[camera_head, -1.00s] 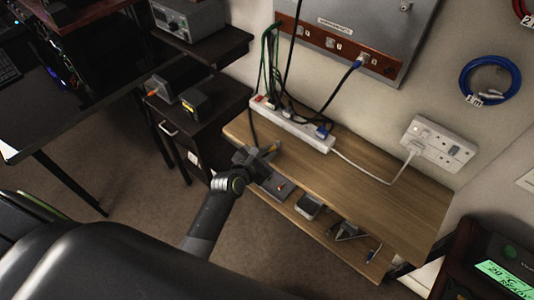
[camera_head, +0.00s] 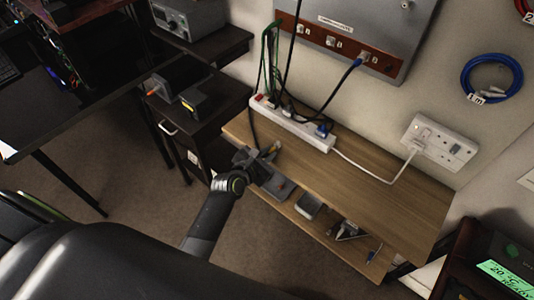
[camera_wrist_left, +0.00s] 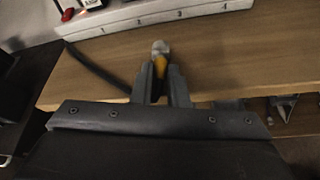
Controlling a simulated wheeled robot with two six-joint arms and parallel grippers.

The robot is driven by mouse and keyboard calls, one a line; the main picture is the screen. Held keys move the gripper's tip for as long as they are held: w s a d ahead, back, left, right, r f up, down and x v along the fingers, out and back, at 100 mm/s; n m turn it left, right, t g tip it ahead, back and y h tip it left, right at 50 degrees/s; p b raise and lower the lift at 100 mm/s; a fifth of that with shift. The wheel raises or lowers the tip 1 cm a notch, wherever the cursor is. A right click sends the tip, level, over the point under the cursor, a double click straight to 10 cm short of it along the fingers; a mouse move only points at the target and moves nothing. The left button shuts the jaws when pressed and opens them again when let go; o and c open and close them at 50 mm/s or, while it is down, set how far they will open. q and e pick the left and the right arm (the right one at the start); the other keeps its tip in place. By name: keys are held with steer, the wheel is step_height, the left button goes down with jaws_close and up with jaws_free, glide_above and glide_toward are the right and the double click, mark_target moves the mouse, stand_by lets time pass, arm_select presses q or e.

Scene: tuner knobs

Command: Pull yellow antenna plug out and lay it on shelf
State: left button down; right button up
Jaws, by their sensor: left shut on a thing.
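The yellow antenna plug (camera_wrist_left: 160,66) is between the fingers of my left gripper (camera_wrist_left: 163,78) in the left wrist view, with its pale metal end pointing away from me. The gripper is shut on it. In the head view my left gripper (camera_head: 264,154) is at the front left edge of the wooden shelf (camera_head: 365,185), and the yellow of the plug (camera_head: 273,147) shows at its tips. The plug is over the shelf top, near the surface; I cannot tell whether it touches. My right gripper is in neither view.
A white power strip (camera_head: 292,123) with black and green cables lies along the back of the shelf. A black cable (camera_wrist_left: 95,68) runs down at its left end. The shelf top to the right is mostly clear. A lower shelf holds small devices (camera_head: 308,205).

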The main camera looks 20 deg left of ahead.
arm_select(q)
steer(key=shift+s+f, duration=0.1)
steer(key=shift+f, duration=0.15)
